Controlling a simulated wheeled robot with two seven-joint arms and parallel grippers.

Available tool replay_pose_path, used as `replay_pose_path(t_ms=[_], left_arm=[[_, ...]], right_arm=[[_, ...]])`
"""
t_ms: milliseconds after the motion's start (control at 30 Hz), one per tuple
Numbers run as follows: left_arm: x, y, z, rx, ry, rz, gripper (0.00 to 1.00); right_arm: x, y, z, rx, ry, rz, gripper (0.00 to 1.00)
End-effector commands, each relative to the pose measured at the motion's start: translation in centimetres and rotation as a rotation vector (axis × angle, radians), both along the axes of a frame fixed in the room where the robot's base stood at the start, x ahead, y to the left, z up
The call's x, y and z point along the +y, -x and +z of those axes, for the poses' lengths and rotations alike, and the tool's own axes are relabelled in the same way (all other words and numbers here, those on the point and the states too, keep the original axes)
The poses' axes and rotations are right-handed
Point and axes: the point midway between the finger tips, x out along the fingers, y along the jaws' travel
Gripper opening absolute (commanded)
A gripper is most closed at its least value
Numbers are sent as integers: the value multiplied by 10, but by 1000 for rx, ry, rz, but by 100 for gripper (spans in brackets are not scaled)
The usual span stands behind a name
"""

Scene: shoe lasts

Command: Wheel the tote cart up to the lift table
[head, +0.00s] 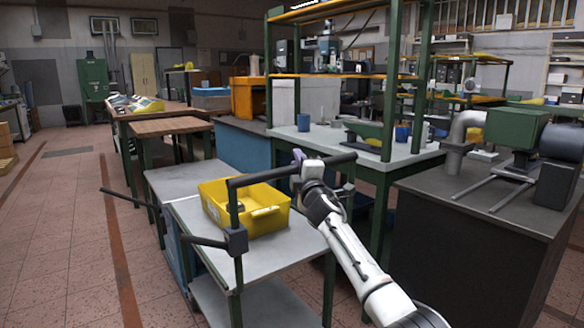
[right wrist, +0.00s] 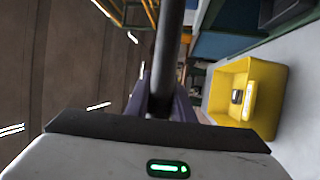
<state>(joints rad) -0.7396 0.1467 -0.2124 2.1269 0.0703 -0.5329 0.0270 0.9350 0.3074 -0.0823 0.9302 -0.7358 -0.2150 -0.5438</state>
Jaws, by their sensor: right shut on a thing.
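The tote cart (head: 285,246) stands in front of me, with a grey top, green legs and a lower shelf (head: 255,305). A yellow tote (head: 266,222) sits on its top with a small item inside. The tote also shows in the right wrist view (right wrist: 273,108). My right gripper (head: 299,164) is shut on the cart's black handle bar (head: 258,176), which runs between its fingers in the right wrist view (right wrist: 168,50). A low grey-topped table (head: 185,178) with blue sides, probably the lift table, is just beyond the cart. Any gap between them is hard to see. My left gripper is out of view.
A wood-topped bench (head: 170,126) stands behind the low table. A shelved workbench (head: 350,140) is behind the cart, and a dark machine bench (head: 480,205) is at the right. A dark bar (head: 128,198) sticks out left. The tiled floor (head: 60,235) at left is clear.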

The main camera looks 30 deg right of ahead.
Motion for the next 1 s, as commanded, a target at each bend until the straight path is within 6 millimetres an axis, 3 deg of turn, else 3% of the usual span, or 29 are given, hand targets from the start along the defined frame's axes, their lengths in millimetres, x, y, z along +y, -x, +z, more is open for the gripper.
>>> replay_pose_path(t_ms=[400, 433, 533, 1000], left_arm=[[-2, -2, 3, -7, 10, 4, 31], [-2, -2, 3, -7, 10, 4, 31], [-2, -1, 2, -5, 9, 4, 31], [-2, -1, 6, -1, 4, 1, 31]], right_arm=[[-1, -1, 9, -11, 2, -2, 0], [-1, -1, 9, -11, 2, -1, 25], [-1, -1, 8, -10, 2, -1, 40], [0, 8, 5, -6, 3, -4, 40]])
